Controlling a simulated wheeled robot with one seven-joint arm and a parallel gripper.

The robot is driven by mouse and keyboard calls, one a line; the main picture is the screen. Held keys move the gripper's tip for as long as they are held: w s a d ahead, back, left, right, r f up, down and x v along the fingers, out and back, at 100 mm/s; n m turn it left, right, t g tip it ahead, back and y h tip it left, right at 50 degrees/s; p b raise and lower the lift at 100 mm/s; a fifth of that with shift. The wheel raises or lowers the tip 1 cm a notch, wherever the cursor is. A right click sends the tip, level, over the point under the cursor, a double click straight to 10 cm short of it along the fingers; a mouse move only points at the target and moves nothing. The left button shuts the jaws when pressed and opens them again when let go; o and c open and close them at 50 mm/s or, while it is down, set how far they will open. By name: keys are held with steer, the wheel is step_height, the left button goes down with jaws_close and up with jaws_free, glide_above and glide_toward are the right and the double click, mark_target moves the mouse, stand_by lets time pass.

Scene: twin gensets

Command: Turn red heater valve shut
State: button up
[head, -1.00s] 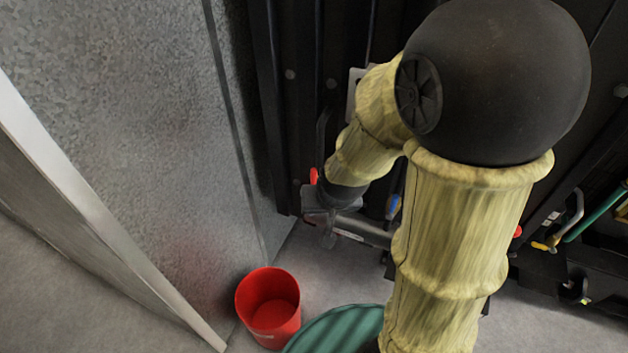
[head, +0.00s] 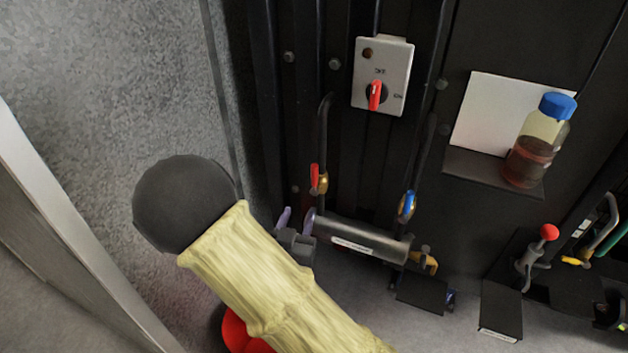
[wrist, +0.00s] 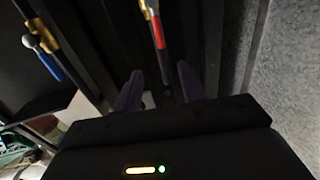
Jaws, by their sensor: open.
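The red heater valve handle (head: 314,178) sits on a brass body on the left hose above the dark cylindrical heater (head: 355,236). Its red lever points up along the hose in the head view. In the wrist view the red handle (wrist: 156,28) is at the top middle, beyond the fingertips. My gripper (head: 297,216) is open and empty, just below and left of the red valve, apart from it. Its two purple fingers also show in the wrist view (wrist: 158,85), with the hose line between them. My arm hides the floor below.
A blue-handled valve (head: 407,206) is on the right hose. A grey switch box (head: 383,76) with a red knob is above. A bottle (head: 537,140) stands on a shelf at right. The grey wall (head: 110,90) is close on the left. A red bucket (head: 240,335) is partly hidden below.

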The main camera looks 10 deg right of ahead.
mark_target(313, 174)
steer(key=shift+w+d+r, duration=0.1)
steer(key=p+x, duration=0.2)
steer(key=x, duration=1.5)
steer(key=shift+w+p, duration=0.15)
steer(key=shift+p, duration=0.15)
jaws_close()
